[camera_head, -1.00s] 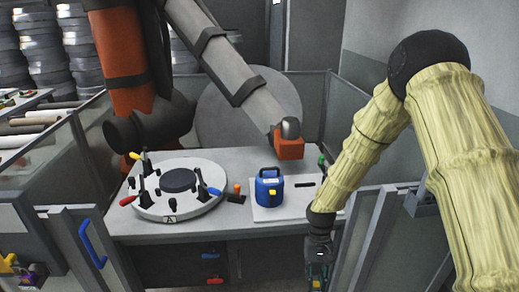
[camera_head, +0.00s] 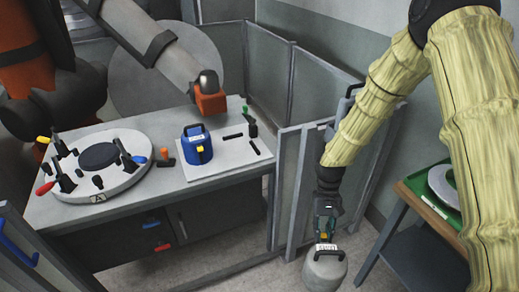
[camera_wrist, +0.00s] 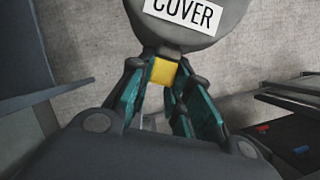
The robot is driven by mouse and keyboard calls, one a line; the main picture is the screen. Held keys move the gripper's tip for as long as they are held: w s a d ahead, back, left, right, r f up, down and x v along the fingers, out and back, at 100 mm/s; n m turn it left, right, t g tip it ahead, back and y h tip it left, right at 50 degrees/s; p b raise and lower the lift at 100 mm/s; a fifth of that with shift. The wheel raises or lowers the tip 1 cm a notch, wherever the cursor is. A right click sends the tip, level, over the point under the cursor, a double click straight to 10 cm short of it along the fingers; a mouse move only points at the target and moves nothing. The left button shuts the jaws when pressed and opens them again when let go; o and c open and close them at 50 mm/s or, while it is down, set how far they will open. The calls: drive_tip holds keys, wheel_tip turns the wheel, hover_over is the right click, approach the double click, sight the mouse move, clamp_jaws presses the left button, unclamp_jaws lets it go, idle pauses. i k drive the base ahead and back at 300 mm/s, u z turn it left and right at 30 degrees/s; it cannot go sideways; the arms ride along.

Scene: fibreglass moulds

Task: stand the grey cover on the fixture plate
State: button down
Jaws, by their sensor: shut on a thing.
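The grey cover (camera_head: 324,270), a rounded piece with a dark handle and a white label, hangs from my gripper (camera_head: 326,238), low over the floor. On the workbench, left of the gripper, are a pale rectangular plate (camera_head: 240,158) with dark slots and a round pale plate (camera_head: 125,180) with several clamps and an "A" tag. I cannot tell for sure which is the fixture plate.
A blue case (camera_head: 197,146) stands on the rectangular plate's left part; the right part has slots and a green-handled clamp (camera_head: 252,124). Another robot's arm (camera_head: 160,45) reaches over the workbench (camera_head: 190,190). Glass-panelled barriers (camera_head: 300,180) stand between. A green tray (camera_head: 428,190) sits on a side table.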

sight(237, 150)
drive_tip(key=z, duration=2.05)
drive_tip(key=k, duration=1.6)
drive_tip(key=u, duration=1.75)
drive_tip(key=i, duration=1.5)
drive_tip(key=u, duration=0.05)
